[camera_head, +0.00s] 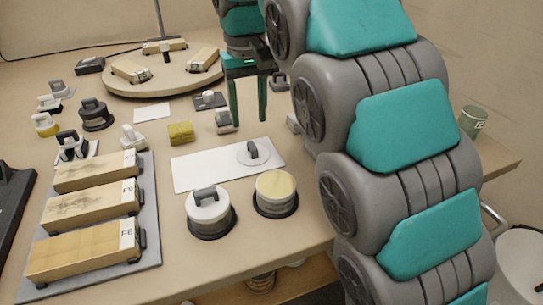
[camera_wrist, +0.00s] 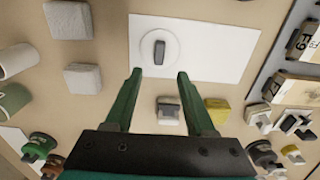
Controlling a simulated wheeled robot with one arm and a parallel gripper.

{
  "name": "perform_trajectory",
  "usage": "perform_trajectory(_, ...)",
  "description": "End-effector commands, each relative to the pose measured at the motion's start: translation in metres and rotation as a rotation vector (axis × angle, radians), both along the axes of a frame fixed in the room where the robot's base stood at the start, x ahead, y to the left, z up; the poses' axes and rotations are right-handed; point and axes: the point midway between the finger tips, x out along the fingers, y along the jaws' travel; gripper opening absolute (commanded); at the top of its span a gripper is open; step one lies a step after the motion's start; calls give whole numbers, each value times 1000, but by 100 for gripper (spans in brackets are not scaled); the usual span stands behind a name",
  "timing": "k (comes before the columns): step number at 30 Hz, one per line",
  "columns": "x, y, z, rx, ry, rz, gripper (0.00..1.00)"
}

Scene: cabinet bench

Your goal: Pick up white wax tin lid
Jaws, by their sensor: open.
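A round white lid (camera_head: 246,157) with a dark upright handle lies flat on a white rectangular sheet (camera_head: 195,172) on the bench. In the wrist view the lid (camera_wrist: 145,50) lies just beyond my fingertips, its handle between their lines. My gripper (camera_head: 249,121) has two green fingers, open and empty, pointing down behind the sheet in the head view. It also shows in the wrist view (camera_wrist: 159,74), apart from the lid. In front of the sheet stand an open tin of pale yellow wax (camera_head: 275,188) and a tin with a white lid and grey handle (camera_head: 208,210).
A small handled block (camera_head: 225,122) and a yellow sponge-like block (camera_head: 180,132) stand near the gripper. Labelled wooden blocks (camera_head: 90,210) lie on a grey tray at left. A round turntable (camera_head: 165,80) stands behind. A cup (camera_head: 472,121) is at right.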

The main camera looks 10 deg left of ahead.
Motion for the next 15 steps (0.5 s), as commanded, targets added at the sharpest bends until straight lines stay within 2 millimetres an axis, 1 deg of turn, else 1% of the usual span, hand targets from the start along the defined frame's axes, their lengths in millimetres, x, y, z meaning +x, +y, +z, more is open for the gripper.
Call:
perform_trajectory(1,1,-2,-9,-1,-1,-4,55)
perform_trajectory(3,1,-2,-16,-1,-1,-4,55)
perform_trajectory(10,0,-2,-24,0,0,-2,55)
perform_trajectory(14,-1,-3,-37,-2,3,-2,55)
perform_trajectory(15,-1,-4,-38,-2,3,-2,55)
